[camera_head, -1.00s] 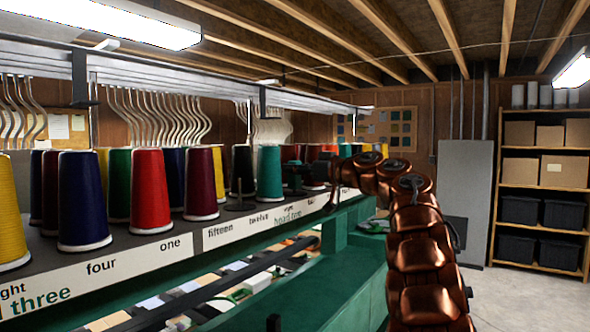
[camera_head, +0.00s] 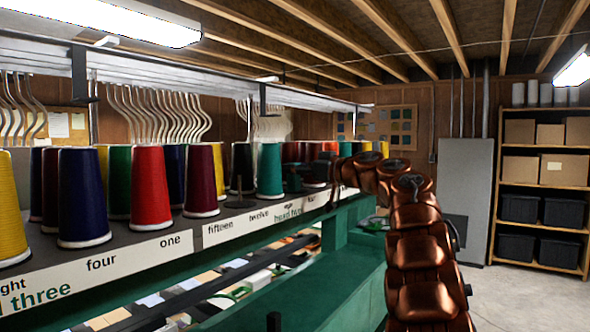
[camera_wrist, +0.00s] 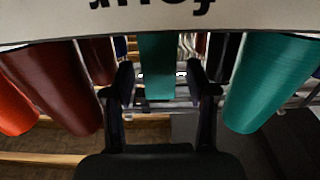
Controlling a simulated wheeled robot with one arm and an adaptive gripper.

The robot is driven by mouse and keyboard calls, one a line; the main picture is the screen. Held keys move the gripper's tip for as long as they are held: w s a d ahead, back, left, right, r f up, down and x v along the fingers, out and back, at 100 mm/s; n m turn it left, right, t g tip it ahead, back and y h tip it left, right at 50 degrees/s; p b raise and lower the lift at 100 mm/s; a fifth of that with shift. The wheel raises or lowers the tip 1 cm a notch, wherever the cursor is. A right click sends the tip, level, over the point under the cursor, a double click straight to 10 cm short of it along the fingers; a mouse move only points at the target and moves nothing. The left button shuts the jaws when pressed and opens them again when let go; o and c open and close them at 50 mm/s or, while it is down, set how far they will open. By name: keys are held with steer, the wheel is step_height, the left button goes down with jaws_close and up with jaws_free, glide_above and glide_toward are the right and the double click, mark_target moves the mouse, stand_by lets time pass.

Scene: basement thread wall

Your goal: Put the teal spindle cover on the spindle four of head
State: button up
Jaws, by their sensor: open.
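My gripper (camera_head: 308,178) is at the front edge of the thread rack in the head view, by the label "four" of head two. In the wrist view, which is upside down, my gripper (camera_wrist: 164,75) is open, with a teal cone (camera_wrist: 157,68) in line between its fingers. That cone looks farther back; I cannot tell its exact distance, and nothing shows it gripped. A larger teal cone (camera_wrist: 268,85) stands to one side; one teal cone (camera_head: 269,172) shows left of my gripper in the head view. The label "four" (camera_wrist: 150,4) is inverted at the wrist view's top.
A maroon cone (camera_wrist: 55,85) and an orange-red one (camera_wrist: 14,105) stand on the other side in the wrist view. A bare spindle base (camera_head: 240,205) sits above "fifteen". The green machine frame (camera_head: 310,295) lies below; a shelf of boxes (camera_head: 497,190) stands at right.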

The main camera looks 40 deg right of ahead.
steer(key=shift+s+d, duration=0.1)
steer(key=shift+s, duration=0.05)
steer(key=v, duration=1.1)
steer(key=shift+s+d, duration=0.15)
steer(key=shift+s, duration=0.2)
